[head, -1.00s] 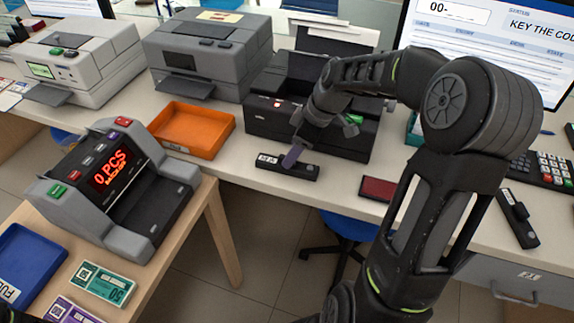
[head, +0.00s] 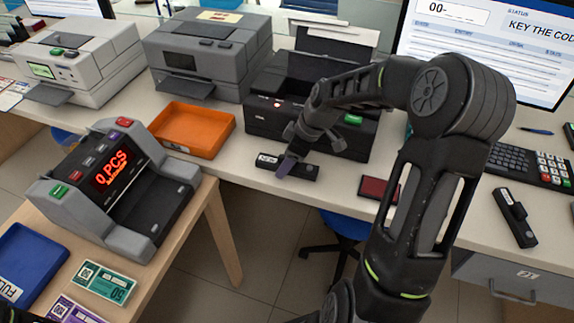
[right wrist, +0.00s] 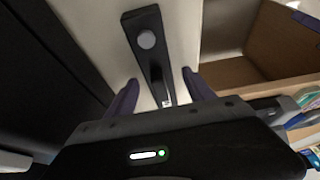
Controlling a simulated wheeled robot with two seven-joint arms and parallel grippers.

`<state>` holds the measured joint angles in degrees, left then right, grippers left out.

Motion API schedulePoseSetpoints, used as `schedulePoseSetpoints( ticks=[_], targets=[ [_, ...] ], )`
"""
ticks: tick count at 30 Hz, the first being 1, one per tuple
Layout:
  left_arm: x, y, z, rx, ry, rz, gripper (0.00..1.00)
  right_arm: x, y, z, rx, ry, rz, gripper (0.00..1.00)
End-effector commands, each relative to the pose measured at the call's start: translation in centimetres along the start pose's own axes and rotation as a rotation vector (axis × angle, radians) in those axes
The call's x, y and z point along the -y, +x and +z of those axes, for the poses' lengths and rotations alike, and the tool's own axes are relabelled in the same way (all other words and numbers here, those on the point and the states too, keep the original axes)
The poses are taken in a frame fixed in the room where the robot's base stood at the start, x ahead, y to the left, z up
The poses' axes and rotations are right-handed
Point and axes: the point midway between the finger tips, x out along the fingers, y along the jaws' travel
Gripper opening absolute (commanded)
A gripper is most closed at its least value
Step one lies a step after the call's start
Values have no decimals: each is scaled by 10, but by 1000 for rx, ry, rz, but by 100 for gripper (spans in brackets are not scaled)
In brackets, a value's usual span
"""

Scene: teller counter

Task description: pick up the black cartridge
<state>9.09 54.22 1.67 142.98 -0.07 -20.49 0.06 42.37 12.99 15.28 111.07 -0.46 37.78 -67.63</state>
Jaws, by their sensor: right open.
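A black cartridge (head: 304,172) with a white label at its left end lies on the counter in front of the black printer-like machine. It also shows in the right wrist view (right wrist: 149,65) as a long black bar with a round grey knob. My right gripper (head: 286,167) is at this cartridge, with a purple finger over its near side. In the right wrist view my right gripper (right wrist: 160,88) is open, its purple fingers on either side of the cartridge's labelled end, with gaps visible. A second, similar black cartridge (head: 516,218) lies at the right of the counter. My left gripper is not seen.
The black machine (head: 262,118) stands close behind the cartridge. An orange tray (head: 190,148) is to the left and a dark red pad (head: 378,187) to the right. A keypad (head: 548,165) is farther right. The counter's front edge is close by.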

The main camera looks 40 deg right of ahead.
Motion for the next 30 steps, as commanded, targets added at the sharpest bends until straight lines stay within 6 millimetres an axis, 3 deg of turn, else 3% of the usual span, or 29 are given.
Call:
schedulePoseSetpoints(
  ticks=[8,30],
  targets=[
    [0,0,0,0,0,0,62,0,0,0,0,0,0,61],
    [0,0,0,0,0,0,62,0,0,0,0,0,0,0]
  ],
)
